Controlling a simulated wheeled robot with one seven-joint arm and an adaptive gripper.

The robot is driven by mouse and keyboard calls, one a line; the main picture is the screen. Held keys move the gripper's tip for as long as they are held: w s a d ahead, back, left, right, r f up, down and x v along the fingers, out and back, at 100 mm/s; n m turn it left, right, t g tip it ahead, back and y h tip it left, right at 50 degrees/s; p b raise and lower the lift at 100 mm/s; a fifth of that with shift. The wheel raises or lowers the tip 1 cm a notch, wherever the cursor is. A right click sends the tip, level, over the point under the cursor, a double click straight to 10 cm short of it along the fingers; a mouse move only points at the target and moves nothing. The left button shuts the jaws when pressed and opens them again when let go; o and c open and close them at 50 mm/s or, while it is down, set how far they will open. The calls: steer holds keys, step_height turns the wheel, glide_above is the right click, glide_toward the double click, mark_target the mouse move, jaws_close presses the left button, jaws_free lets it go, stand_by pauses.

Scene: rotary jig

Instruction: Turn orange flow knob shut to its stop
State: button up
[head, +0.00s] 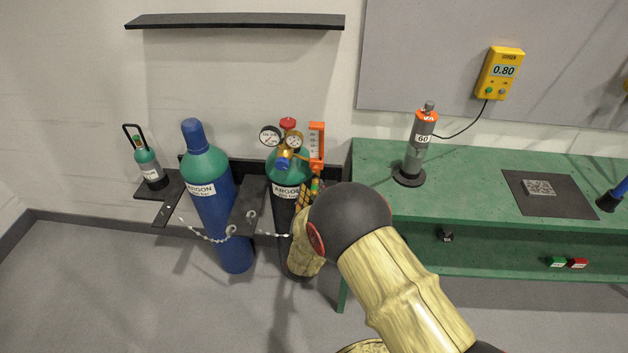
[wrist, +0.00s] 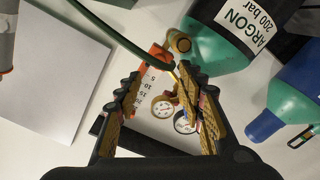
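The orange flowmeter (head: 316,143) stands upright beside the gauges on the regulator of the green-topped argon cylinder (head: 287,166). In the wrist view, the flowmeter's scale (wrist: 149,80) lies between and beyond my fingers. A brass-orange round fitting (wrist: 179,41) shows at its end, beside the green hose (wrist: 110,32); I cannot tell whether this is the flow knob. My gripper (wrist: 166,86) is open, its fingers well apart, with nothing clearly held between them. In the head view, my gripper (head: 309,198) is just below the flowmeter, partly hidden by my arm.
Two round gauges (wrist: 163,107) show between the fingers. A blue argon cylinder (head: 209,205) stands chained at left, with a small bottle (head: 149,167) on the rack. The green bench (head: 460,195) at right carries a grey cylinder with an orange cap (head: 420,135).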

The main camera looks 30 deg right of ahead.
mark_target(316, 171)
steer(key=shift+b+x, duration=1)
steer(key=shift+x, duration=2.9)
steer(key=shift+s+d, duration=0.1)
steer(key=c, duration=0.3)
jaws_close()
